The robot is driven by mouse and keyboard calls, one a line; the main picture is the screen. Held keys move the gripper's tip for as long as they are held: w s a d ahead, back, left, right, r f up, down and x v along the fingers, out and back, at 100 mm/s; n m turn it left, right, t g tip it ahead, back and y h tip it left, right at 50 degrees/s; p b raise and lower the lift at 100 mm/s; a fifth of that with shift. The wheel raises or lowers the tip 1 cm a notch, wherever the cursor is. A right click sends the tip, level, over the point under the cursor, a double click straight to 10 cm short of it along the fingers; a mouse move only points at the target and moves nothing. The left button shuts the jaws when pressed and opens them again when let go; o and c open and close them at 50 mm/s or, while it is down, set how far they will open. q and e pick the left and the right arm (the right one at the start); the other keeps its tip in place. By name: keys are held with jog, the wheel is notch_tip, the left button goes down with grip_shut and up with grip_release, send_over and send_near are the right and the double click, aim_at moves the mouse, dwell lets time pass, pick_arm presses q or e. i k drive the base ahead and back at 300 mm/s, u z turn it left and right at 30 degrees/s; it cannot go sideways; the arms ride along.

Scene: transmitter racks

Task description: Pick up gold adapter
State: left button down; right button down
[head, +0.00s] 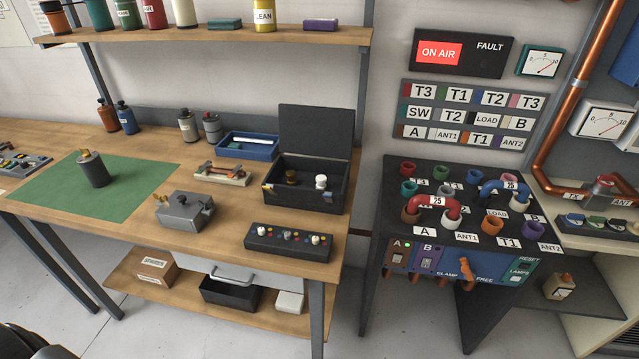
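No piece is clearly marked as the gold adapter. A small dark bronze-gold piece (291,178) stands in the open black case (305,205) on the wooden bench, beside a white-topped piece (321,183). A small yellow-gold bit also shows at the case's left edge (268,187). A grey cylinder (94,172) with a gold-coloured fitting on top stands on the green mat (140,180). Neither of my grippers is in view.
The bench (120,229) also holds a blue tray (248,152), a small rack (222,175) and a black strip with knobs (287,243). A shelf (200,36) overhangs the back. A patch panel (460,222) with coloured sockets stands right. Much of the mat is clear.

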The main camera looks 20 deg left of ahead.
aim_at(290, 174)
jog(key=z, duration=0.45)
jog(key=k, duration=0.6)
jog(key=z, duration=0.55)
jog(key=i, duration=0.85)
jog(key=u, duration=1)
jog(key=i, duration=0.5)
jog(key=u, duration=0.55)
